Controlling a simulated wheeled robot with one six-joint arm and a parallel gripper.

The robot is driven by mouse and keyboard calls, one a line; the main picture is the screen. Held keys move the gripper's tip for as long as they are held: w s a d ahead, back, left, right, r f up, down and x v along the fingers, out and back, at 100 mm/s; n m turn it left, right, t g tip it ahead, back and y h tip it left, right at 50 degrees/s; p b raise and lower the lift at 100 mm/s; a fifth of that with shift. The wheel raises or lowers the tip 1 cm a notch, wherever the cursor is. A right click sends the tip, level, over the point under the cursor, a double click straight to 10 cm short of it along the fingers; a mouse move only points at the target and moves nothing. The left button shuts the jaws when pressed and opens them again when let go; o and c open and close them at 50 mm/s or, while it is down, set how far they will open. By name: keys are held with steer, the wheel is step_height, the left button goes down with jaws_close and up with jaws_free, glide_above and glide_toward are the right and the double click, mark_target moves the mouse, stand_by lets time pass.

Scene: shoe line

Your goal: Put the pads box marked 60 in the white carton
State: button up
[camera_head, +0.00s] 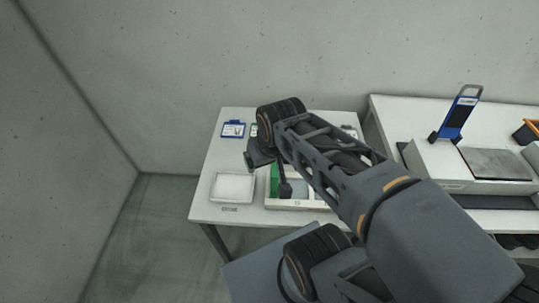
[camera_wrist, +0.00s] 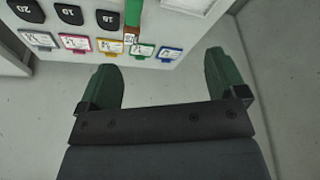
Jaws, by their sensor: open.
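My gripper (camera_wrist: 162,62) is open and empty in the wrist view, its two green fingers wide apart. Beyond the fingers is a white panel (camera_wrist: 172,40) with dark numbered tags, one reading like 20 (camera_wrist: 26,10), above a row of coloured labels. I cannot make out a pads box marked 60 in either view. In the head view, a white shallow rectangular container (camera_head: 232,187), possibly the white carton, lies at the table's front left. My arm hides much of the table.
The white table (camera_head: 205,208) stands against the wall. A pale divided tray (camera_head: 296,204) sits beside the white container, partly behind my arm. A blue-edged card (camera_head: 233,129) lies at the back left. A second bench (camera_head: 385,110) with a blue upright device (camera_head: 458,115) is at right.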

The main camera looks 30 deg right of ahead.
steer(key=w+d+f+m+g+b, duration=0.1)
steer(key=w+d+f+m+b, duration=0.2)
steer(key=w+f+m, duration=0.1)
steer(key=w+d+f+m+g+b, duration=0.1)
steer(key=w+d+f+m+b, duration=0.3)
steer(key=w, duration=0.4)
steer(key=w+d+f+m+g+b, duration=0.1)
steer(key=w+d+f+m+b, duration=0.3)
steer(key=w+f+m, duration=0.2)
steer(key=shift+w+m+g, duration=0.1)
steer(key=shift+m+g, duration=0.3)
steer(key=shift+m, duration=0.5)
steer(key=f+m, duration=0.2)
steer(key=f, duration=0.1)
steer(key=w+f+m+b, duration=0.1)
steer(key=f+m, duration=0.2)
steer(key=f, duration=0.1)
steer(key=f+m, duration=0.2)
steer(key=f, duration=0.1)
steer(key=shift+w+d+f+m, duration=0.15)
steer(key=shift+d+f+m, duration=0.1)
steer(key=shift+f+m, duration=0.15)
steer(key=shift+c, duration=0.2)
steer(key=c, duration=1.1)
